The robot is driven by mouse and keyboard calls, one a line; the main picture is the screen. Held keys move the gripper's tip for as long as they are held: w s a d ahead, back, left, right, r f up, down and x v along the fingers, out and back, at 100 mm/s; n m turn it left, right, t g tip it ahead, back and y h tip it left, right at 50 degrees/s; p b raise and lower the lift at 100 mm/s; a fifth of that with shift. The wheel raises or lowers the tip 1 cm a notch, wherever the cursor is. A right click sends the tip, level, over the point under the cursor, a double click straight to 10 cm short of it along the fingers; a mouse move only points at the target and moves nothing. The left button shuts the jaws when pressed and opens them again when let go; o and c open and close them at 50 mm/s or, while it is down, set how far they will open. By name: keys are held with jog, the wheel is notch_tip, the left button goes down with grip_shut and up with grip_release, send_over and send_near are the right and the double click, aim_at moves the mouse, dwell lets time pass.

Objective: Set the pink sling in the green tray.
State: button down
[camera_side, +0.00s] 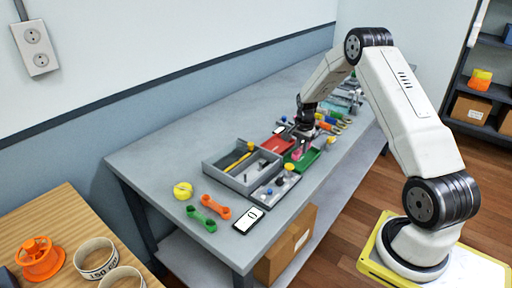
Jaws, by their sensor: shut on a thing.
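The green tray (308,160) lies on the grey workbench, right of the grey divided box. My gripper (298,144) points down over the tray's left end and is shut on the pink sling (297,154). The sling is small here, and its upper part is hidden by the jaws. I cannot tell whether it touches the tray floor or hangs just above it.
A red tray (275,144) sits just left of my gripper. The grey box (240,164) holds a yellow tool. A phone (248,219), orange link (216,207), green link (201,219) and yellow tape roll (183,191) lie toward the front. Several coloured items crowd the bench behind.

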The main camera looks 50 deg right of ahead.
jog(key=shift+f, duration=0.9)
jog(key=shift+f, duration=0.2)
dwell(0.7)
jog(key=shift+c, duration=0.5)
grip_release()
jog(key=shift+r, duration=0.15)
jog(key=shift+r, duration=2.85)
